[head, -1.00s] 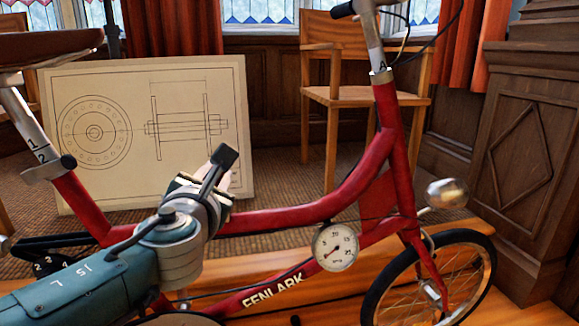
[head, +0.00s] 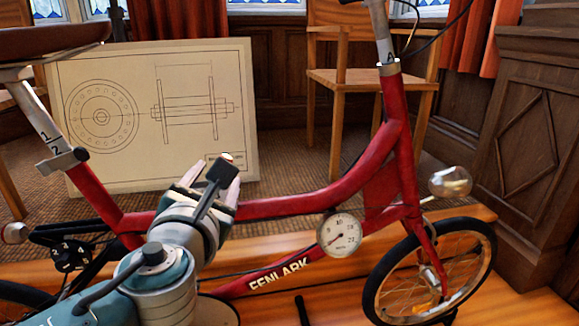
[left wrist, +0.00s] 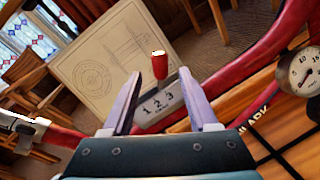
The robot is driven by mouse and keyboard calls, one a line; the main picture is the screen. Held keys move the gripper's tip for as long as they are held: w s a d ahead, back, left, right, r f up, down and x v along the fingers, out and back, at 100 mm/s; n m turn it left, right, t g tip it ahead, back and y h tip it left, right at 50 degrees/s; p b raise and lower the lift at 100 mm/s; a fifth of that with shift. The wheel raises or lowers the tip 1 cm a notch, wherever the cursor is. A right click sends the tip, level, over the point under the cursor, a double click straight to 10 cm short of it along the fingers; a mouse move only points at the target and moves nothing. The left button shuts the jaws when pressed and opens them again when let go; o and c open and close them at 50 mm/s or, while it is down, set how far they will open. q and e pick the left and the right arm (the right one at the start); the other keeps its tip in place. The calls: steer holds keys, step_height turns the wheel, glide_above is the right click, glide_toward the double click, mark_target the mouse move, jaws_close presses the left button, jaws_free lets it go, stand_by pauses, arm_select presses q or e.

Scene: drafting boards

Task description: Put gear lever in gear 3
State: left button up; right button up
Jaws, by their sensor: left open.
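The gear lever has a red knob with a pale gold top (left wrist: 158,64) in the left wrist view. It rises from a grey plate marked 1, 2, 3 (left wrist: 162,108) on the red bicycle's frame. The lever's foot looks near the 2 and 3, but I cannot tell its exact slot. My left gripper (left wrist: 160,79) is open, its fingers on either side of the lever and plate, not visibly touching the knob. In the head view my left gripper (head: 212,172) hides the plate and most of the lever; the knob's top (head: 227,156) shows at its tip. My right gripper is not in view.
The red bicycle frame (head: 290,205) runs across the view, with a round dial (head: 339,235) right of my gripper. A drawing board (head: 245,120) leans behind it. A wooden chair (head: 365,80) stands at the back. A front wheel (head: 430,270) is at right.

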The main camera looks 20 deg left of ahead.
arm_select(q)
steer(key=shift+p+v, duration=0.3)
steer(key=shift+v, duration=1.65)
steer(key=shift+r, duration=0.1)
